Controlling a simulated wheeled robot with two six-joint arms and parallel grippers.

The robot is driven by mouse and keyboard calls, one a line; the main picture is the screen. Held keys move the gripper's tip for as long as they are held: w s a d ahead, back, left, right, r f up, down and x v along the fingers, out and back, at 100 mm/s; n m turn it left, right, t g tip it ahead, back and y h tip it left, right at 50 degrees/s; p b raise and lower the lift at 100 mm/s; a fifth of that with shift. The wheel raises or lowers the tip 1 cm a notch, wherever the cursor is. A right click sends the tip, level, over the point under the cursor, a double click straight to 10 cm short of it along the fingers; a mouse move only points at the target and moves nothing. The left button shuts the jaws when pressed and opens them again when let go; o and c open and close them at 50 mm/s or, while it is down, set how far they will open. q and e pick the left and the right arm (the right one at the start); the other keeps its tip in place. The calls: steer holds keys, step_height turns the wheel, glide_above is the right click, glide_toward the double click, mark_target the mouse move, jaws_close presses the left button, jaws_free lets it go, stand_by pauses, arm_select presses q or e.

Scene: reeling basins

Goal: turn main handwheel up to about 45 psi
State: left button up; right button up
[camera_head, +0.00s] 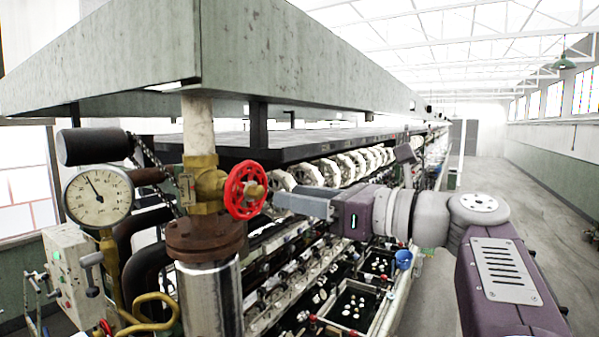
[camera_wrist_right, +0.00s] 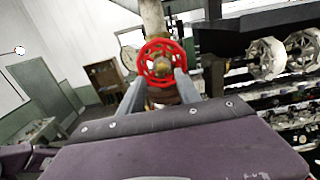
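The main handwheel (camera_head: 236,190) is a red spoked wheel on a brass valve (camera_head: 204,185) above a rusty pipe flange. It also shows in the right wrist view (camera_wrist_right: 147,60), upright and straight ahead. A round white pressure gauge (camera_head: 98,196) is left of the valve; its needle points up and left, and its numbers are too small to read surely. My right gripper (camera_head: 276,198) is at the wheel's right side, facing its hub. In the wrist view its two fingers (camera_wrist_right: 160,82) are apart, one at each side of the wheel's lower part. I cannot tell whether they touch the rim. My left gripper is not in view.
A long grey-green overhead box (camera_head: 290,55) runs above the valve. A control box (camera_head: 70,268) with buttons stands at lower left. Reeling basins (camera_head: 350,305) and several white reels (camera_head: 330,168) line the machine behind my right gripper. The aisle floor (camera_head: 540,205) at right is clear.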

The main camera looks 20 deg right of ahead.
mark_target(261, 193)
steer(key=x, duration=0.7)
steer(key=shift+w+f, duration=0.2)
steer(key=shift+w, duration=0.05)
